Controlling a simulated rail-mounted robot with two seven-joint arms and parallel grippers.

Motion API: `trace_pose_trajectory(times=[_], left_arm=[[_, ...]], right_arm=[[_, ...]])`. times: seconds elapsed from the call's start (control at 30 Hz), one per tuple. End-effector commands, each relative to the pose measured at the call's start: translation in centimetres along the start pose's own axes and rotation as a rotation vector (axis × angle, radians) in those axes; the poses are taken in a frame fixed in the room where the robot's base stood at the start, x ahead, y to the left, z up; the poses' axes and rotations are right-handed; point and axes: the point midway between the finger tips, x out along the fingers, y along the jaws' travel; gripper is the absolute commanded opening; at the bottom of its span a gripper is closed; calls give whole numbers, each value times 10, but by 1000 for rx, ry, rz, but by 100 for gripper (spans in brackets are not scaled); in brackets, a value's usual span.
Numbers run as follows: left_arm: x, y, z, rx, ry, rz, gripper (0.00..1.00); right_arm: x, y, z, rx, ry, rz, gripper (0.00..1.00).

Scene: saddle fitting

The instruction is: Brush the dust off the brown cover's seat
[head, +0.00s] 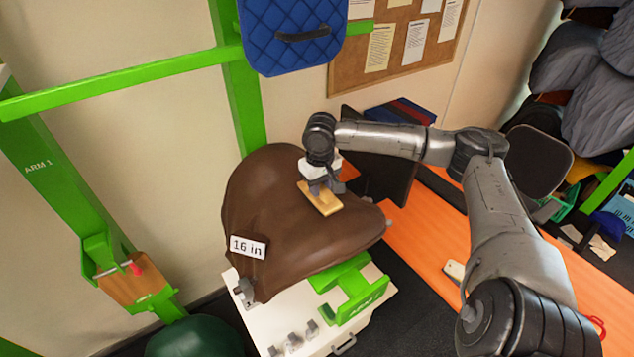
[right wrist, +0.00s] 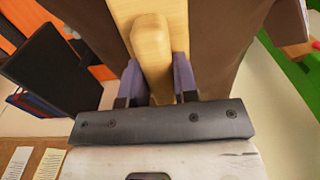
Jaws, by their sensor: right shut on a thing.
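The brown cover (head: 270,190) is a saddle-shaped piece with a white tag reading "16 in" (head: 248,247) on its near left side. It rests over a green arm (head: 355,291) above a white cabinet. My right gripper (head: 322,190) is over the seat, pointing down. It is shut on the handle of a wooden brush (head: 322,200). The brush lies at the seat's surface; its bristles are hidden, so I cannot tell if they touch. In the right wrist view the brush (right wrist: 153,50) sits between the two fingers. No dust can be made out. My left gripper is not in view.
A blue quilted pad (head: 290,45) hangs behind on a green post (head: 243,110). An orange desk (head: 430,240) with a dark monitor (head: 390,165) stands to the right. Small metal parts (head: 293,341) lie on the white cabinet top (head: 262,322). A green arm marked "ARM 1" (head: 50,165) is at left.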

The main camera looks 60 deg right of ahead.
Motion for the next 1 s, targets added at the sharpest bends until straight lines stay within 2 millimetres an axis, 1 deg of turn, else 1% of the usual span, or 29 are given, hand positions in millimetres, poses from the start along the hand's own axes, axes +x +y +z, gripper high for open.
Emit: trace_pose_trajectory(times=[0.17,0.53,0.87,1.0], left_arm=[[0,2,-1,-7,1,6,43],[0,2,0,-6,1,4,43],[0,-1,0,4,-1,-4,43],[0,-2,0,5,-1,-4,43]], right_arm=[[1,-1,0,-1,-7,-1,8],[-2,-1,-28,1,-2,-5,8],[-2,0,-40,1,-3,-1,8],[-2,-1,-50,1,-1,-5,8]])
